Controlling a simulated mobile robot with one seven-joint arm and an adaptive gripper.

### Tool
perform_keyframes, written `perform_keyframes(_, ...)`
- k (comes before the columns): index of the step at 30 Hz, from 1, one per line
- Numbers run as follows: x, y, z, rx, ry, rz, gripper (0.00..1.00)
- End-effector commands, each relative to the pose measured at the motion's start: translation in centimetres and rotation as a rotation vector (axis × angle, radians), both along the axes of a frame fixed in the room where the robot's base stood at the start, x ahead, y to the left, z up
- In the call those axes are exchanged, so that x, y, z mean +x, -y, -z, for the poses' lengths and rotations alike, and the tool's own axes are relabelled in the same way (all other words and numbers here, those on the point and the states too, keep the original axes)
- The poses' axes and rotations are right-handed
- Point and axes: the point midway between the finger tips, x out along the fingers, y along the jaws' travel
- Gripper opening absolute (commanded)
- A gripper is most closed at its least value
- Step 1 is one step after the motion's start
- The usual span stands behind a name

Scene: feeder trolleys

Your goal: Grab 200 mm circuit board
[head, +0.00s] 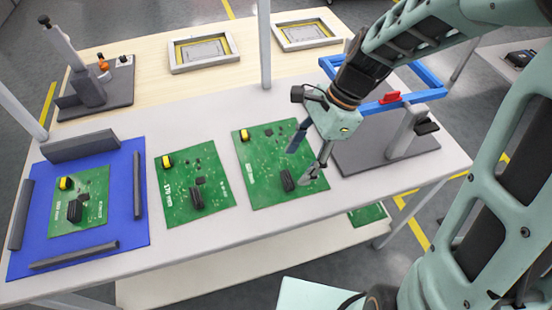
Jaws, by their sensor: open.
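Three green circuit boards lie flat in a row, each with a yellow part and a black part. The largest circuit board (260,185) is at the right, on the white table. A mid-sized circuit board (180,210) lies to its left. The smallest circuit board (92,222) lies on a blue mat (120,240) at the far left. The board markings are too small to read surely. My gripper (301,164) is open and empty, fingers down, over the right part of the largest board. It hides part of that board; whether the fingertips touch it cannot be told.
Dark bars (72,256) edge the blue mat. A grey stand with a blue frame (432,76) is right of my gripper. A pale post (264,45) rises behind the boards. Two framed trays (172,67) and a grey device (84,82) stand behind. Another board (368,215) shows lower down.

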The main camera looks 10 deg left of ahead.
Motion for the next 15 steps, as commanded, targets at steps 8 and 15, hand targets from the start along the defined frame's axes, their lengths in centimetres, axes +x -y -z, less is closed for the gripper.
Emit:
perform_keyframes(8, -0.4, -0.8, 2.5, 0.000, -0.002, -0.002, 0.56)
perform_keyframes(15, -0.6, -2.0, 5.8, -0.001, -0.003, -0.001, 0.56)
